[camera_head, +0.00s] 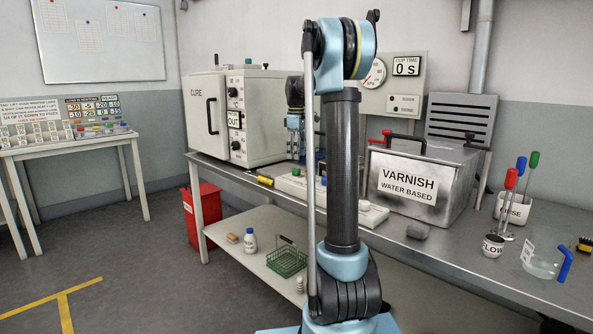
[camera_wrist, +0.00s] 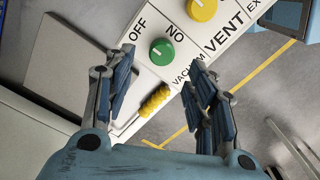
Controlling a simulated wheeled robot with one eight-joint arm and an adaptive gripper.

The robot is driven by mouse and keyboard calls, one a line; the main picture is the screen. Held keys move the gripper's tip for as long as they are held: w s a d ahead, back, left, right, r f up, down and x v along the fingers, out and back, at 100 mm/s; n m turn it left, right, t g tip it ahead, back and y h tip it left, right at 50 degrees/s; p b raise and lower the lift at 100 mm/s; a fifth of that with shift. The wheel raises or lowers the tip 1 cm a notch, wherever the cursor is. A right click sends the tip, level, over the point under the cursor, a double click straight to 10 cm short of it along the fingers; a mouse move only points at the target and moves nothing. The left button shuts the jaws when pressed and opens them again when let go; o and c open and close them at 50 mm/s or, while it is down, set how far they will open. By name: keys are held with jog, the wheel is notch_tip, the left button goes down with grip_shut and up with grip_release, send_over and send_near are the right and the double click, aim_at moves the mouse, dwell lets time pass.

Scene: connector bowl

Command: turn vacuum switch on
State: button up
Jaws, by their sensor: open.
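The vacuum switch is a green round knob (camera_wrist: 162,51) on a white panel (camera_wrist: 133,72) in the wrist view. It has a small pale mark on its left side, with the words OFF and NO printed above it and VACUUM below right. My gripper (camera_wrist: 161,78) is open and empty, its two fingers apart on either side below the knob. They do not appear to touch it. A yellow VENT knob (camera_wrist: 201,9) sits up and right of the green one. In the head view my gripper (camera_head: 295,125) is above the bench, partly hidden behind my arm.
In the head view, the steel VARNISH tank (camera_head: 412,215) stands right of my arm, and the CURE oven (camera_head: 206,140) stands left.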

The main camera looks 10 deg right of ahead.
aim_at(296, 168)
notch_tip(296, 168, down, 7)
jog(key=shift+f, duration=0.1)
dwell(0.3)
